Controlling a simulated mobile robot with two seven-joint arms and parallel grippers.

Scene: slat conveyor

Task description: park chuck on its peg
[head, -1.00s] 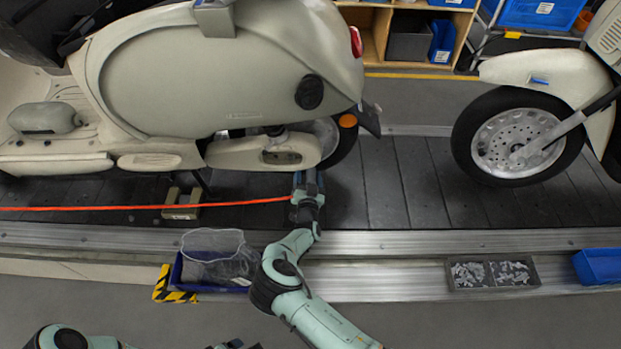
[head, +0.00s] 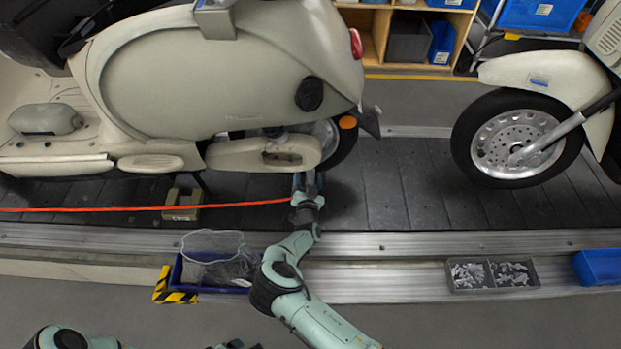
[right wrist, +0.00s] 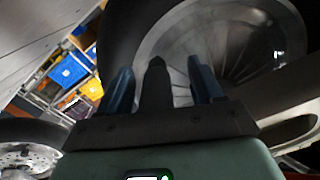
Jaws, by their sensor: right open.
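My right gripper (head: 305,182) is at the rear wheel of the left scooter, below its tail. In the right wrist view its blue fingers (right wrist: 160,85) stand apart, open. A dark upright piece (right wrist: 155,88) shows between them; I cannot tell if it is the chuck or part of the gripper. A taut orange-red hose (head: 150,208) runs from the left edge to beside this gripper. I cannot make out the chuck at its end, nor a peg. My left gripper (head: 236,345) is only partly in view at the bottom edge, its fingers unclear.
The left scooter (head: 230,80) overhangs my right gripper; its spoked wheel (right wrist: 225,45) is close behind the fingers. A blue bin with clear plastic (head: 180,272), a grey tray of small parts (head: 493,290) and a blue bin (head: 598,268) line the rail. Slats between the scooters are clear.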

